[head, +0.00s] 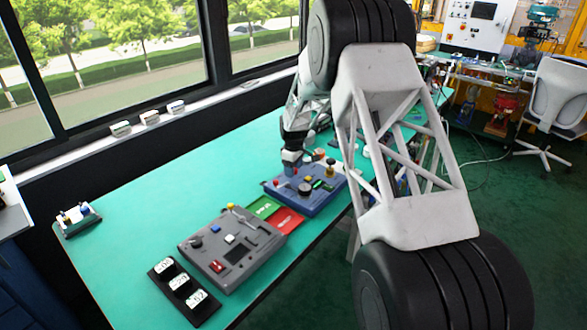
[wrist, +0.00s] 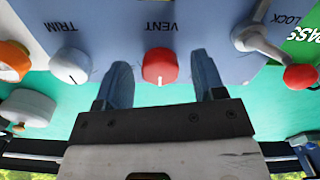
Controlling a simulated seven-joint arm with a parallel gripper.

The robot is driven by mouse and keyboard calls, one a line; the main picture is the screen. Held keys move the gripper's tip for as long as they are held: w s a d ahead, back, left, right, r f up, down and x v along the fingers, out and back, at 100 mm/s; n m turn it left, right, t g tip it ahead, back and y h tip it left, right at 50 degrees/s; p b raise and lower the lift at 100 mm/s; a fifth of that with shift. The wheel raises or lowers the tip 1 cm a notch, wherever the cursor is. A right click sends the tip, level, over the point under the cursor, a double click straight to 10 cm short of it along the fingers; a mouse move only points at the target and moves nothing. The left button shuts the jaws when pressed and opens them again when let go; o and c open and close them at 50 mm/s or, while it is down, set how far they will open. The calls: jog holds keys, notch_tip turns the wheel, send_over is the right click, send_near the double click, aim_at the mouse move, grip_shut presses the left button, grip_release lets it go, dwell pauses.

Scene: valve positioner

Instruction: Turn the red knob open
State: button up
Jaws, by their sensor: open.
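The red knob (wrist: 160,66) sits on the blue panel under an upside-down VENT label. A white mark on it points down in the wrist view. My gripper (wrist: 161,72) is open, with one blue-grey finger on each side of the knob. A gap shows between the knob and each finger; how far the fingertips reach down beside it is hard to tell. In the head view my gripper (head: 291,160) is over the left part of the blue box (head: 318,199), and the red knob cannot be made out clearly.
In the wrist view, a white TRIM knob (wrist: 70,66) is left of the fingers, with an orange knob (wrist: 12,60) beyond. A LOCK lever (wrist: 262,38) with a red ball end is at right. A grey box (head: 228,248) and green and red cards (head: 287,220) lie nearby.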

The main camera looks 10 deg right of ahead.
jog(key=shift+r, duration=3.9)
jog(key=shift+s+r, duration=0.3)
jog(key=shift+r, duration=0.05)
jog(key=s+d+r+m+t, duration=0.1)
jog(key=s+d+r+m, duration=0.2)
jog(key=s+r, duration=0.9)
jog(key=s+d+r+m, duration=0.25)
jog(key=s+r, duration=0.65)
jog(key=s, duration=0.7)
jog(key=s+d+m+t, duration=0.1)
jog(key=s+m, duration=0.5)
jog(key=s, duration=2.8)
jog(key=shift+d+f+t, duration=0.3)
jog(key=shift+d+f, duration=0.15)
jog(key=shift+d, duration=0.45)
